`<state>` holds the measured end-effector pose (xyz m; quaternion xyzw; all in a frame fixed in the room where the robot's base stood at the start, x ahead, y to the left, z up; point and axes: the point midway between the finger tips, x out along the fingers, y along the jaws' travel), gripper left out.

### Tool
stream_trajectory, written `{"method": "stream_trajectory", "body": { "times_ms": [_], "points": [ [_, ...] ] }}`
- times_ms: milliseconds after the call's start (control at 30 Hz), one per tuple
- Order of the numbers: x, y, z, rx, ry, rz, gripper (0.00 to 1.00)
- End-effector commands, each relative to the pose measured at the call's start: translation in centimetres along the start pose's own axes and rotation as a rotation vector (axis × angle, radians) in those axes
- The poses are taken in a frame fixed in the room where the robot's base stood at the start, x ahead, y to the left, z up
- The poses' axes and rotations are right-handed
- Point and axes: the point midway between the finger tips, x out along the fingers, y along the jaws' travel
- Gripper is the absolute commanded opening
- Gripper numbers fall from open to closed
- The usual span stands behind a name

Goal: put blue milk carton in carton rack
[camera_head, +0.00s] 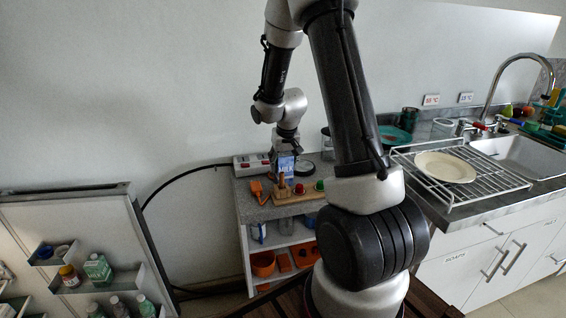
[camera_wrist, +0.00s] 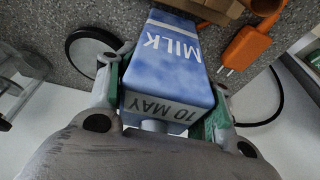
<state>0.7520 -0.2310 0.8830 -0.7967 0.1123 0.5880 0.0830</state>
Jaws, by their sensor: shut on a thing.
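The blue milk carton (camera_head: 286,164) is over the grey counter of the small shelf unit, behind a wooden board. My gripper (camera_head: 287,148) points down from above and is shut on its top part. In the wrist view, the carton (camera_wrist: 172,55) shows MILK and 10 MAY, and my gripper (camera_wrist: 168,92) has a finger on each side of it. I cannot tell whether the carton's base touches the counter. An open door with racks stands at the left; its upper rack (camera_head: 100,287) holds a green carton (camera_head: 97,267) and small containers. I cannot tell for certain which is the carton rack.
An orange charger (camera_head: 257,190) and a wooden board (camera_head: 298,197) with small items lie close to the carton. A power strip (camera_head: 251,163) is behind, a round dial (camera_head: 304,168) right. A wire dish rack (camera_head: 480,178) with a plate stands by the sink.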

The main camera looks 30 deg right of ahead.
Motion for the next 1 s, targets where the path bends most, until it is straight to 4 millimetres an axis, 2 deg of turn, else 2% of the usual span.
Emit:
{"method": "stream_trajectory", "body": {
  "times_ms": [33, 133, 533, 667, 1000],
  "points": [
    [0.1, 0.0, 0.1, 0.0, -0.001, 0.0, 0.55],
    [0.1, 0.0, 0.0, 0.0, 0.0, 0.0, 0.73],
    [-0.5, 0.0, -0.1, -0.001, 0.001, 0.0, 0.73],
    [-2.4, 0.0, -0.2, 0.0, 0.005, 0.0, 0.73],
    [-9.8, 0.0, -0.1, 0.0, 0.004, -0.001, 0.73]
  ]
}}
